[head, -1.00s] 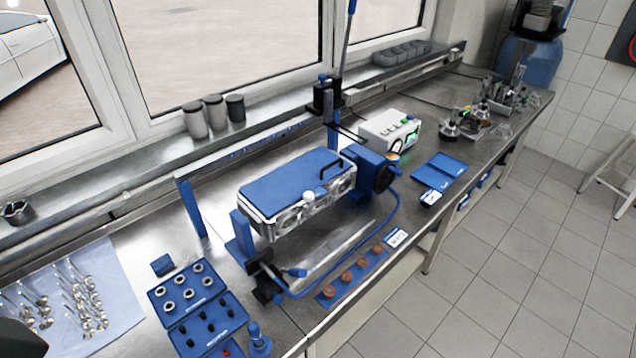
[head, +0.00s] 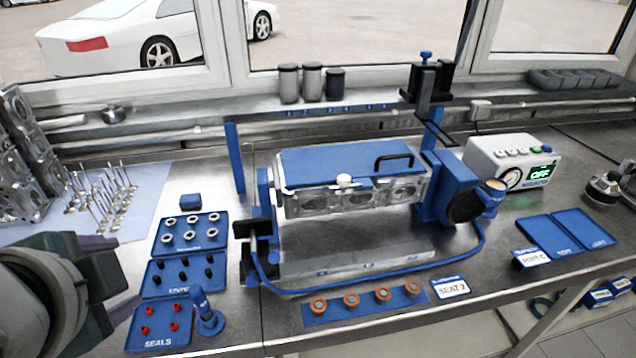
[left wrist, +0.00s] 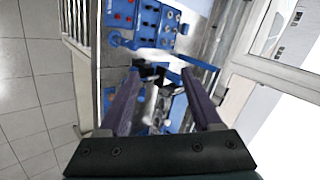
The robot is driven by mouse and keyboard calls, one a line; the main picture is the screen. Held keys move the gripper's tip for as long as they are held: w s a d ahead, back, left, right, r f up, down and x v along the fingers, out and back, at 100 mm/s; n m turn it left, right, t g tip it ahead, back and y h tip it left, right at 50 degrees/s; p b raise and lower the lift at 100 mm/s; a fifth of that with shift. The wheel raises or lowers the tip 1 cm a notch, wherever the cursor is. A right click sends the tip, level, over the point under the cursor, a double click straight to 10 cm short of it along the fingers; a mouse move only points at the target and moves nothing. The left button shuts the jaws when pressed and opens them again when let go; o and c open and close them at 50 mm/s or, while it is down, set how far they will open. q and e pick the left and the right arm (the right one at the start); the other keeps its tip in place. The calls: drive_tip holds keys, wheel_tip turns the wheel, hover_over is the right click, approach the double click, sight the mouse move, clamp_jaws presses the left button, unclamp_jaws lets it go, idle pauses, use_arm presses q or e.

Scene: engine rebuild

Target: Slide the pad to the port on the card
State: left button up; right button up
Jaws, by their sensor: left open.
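The card reading "PORT C" (head: 531,259) lies at the right of the bench in the head view. The cylinder head (head: 330,202) sits in a blue fixture at mid bench, under a blue cover plate (head: 318,163) with a black handle. A white knob (head: 345,181) sits at its front edge. I cannot tell which part is the pad. Small letters, too small to read surely, mark the strip (head: 400,262) below the head. My left gripper (head: 118,272) is open and empty at lower left, well left of the fixture. It also shows in the left wrist view (left wrist: 160,72).
Blue trays of rings and seals (head: 183,277) lie between my left gripper and the fixture. A blue hose (head: 380,283) loops in front of it. A "SEAT 2" card (head: 450,287) lies by copper-coloured rings. A tester box (head: 512,160) reads OFF. Valves (head: 103,200) stand at left.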

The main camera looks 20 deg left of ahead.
use_arm(q)
drive_tip(key=w+a+f+m+t+y+b, duration=0.1)
drive_tip(key=w+f+m+t+y+b, duration=0.15)
drive_tip(key=f+m+b, duration=0.45)
drive_tip(key=w+a+f+m+t+y+b, duration=0.15)
drive_tip(key=w+f+b, duration=0.25)
drive_tip(key=f+b, duration=0.65)
drive_tip(key=m+t+h+b, duration=0.3)
drive_tip(key=m+t+b, duration=0.3)
drive_tip(key=m+b, duration=0.8)
approach(252, 284)
drive_tip(key=shift+w+a+n+b, duration=0.2)
drive_tip(key=shift+n+b, duration=0.35)
drive_tip(key=shift+b, duration=0.15)
drive_tip(key=shift+w+d+f+m, duration=0.1)
drive_tip(key=shift+w+m, duration=0.05)
drive_tip(key=shift+m, duration=0.15)
drive_tip(key=shift+w, duration=0.3)
drive_tip(key=x, duration=0.9)
drive_tip(key=shift+w, duration=0.1)
drive_tip(key=shift+c, duration=0.3)
